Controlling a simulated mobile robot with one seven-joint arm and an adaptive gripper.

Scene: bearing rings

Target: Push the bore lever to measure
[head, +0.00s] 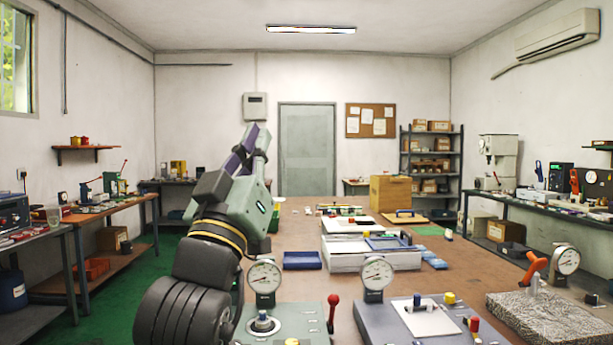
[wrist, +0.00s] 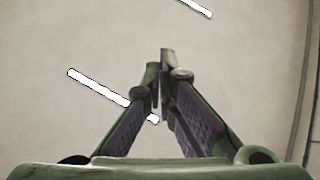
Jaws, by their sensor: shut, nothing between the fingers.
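A green gauge station (head: 290,325) stands at the front of the long table with a dial (head: 264,277). A round metal piece (head: 263,323) sits on it. A lever with a red knob (head: 332,302) stands upright at its right side; I take this as the bore lever, though no label is legible. My gripper (head: 254,132) is raised high above the table, pointing up, well away from the lever. In the wrist view my gripper (wrist: 160,62) is shut and empty against the ceiling. My arm hides part of the station's left side.
A grey station (head: 395,325) with a dial (head: 376,273) stands to the right. Further right, a stone-patterned plate (head: 560,318) bears an orange-handled lever (head: 533,268) and a dial (head: 566,260). A blue tray (head: 302,261) and a wooden box (head: 390,193) stand behind.

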